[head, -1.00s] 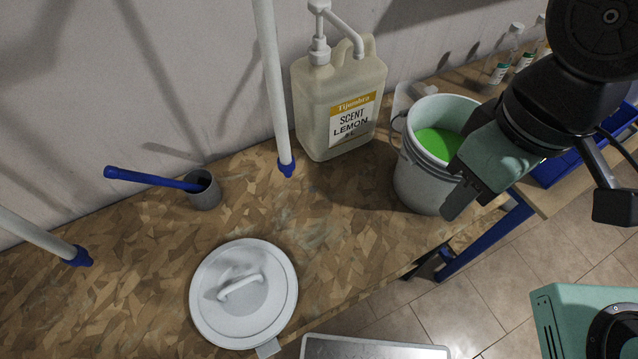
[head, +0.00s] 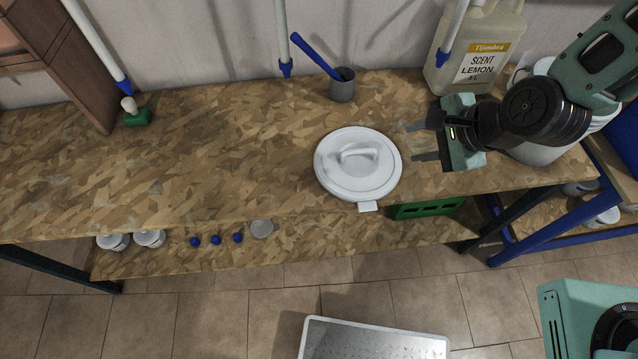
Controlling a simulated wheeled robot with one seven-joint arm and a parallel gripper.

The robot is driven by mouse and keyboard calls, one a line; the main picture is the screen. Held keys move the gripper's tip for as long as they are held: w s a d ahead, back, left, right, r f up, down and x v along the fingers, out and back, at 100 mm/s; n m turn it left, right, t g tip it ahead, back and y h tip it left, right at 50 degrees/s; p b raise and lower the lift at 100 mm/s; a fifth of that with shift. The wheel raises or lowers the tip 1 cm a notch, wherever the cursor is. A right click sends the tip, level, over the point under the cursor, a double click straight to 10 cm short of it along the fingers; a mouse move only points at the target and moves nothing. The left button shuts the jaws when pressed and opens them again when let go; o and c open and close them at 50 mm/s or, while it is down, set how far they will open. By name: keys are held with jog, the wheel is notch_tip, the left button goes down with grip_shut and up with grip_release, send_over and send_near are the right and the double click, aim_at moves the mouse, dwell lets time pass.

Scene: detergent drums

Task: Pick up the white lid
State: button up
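The white lid (head: 341,184) lies flat on the wood-chip bench top near its front edge, with its arched handle (head: 357,152) facing up. A small pale tab sticks out at its front rim. My gripper (head: 415,142) is to the right of the lid, pointing left toward it. Its two dark fingers are spread apart with nothing between them. The fingertips look a little apart from the lid's rim; their height above the bench is hard to tell.
A grey cup (head: 342,88) with a blue-handled tool stands behind the lid. A lemon scent jug (head: 472,50) stands at the back right. My arm mostly hides the white bucket (head: 540,153). A green crate (head: 428,209) sits below the bench.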

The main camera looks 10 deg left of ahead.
jog(key=b, duration=0.1)
send_near(361, 151)
jog(key=f, duration=0.1)
jog(key=a+f, duration=0.1)
jog(key=shift+w+a+f+m, duration=0.1)
jog(key=shift+a+f+m, duration=0.1)
jog(key=shift+f+m, duration=0.1)
jog(key=shift+w+p+x, duration=0.2)
jog(key=shift+p+x, duration=0.35)
jog(key=shift+x, duration=0.85)
jog(key=shift+w+p+x, duration=0.2)
jog(key=shift+p+x, duration=0.3)
jog(key=shift+x, duration=0.85)
jog(key=shift+d+r, duration=0.1)
jog(key=shift+c, duration=0.4)
grip_shut()
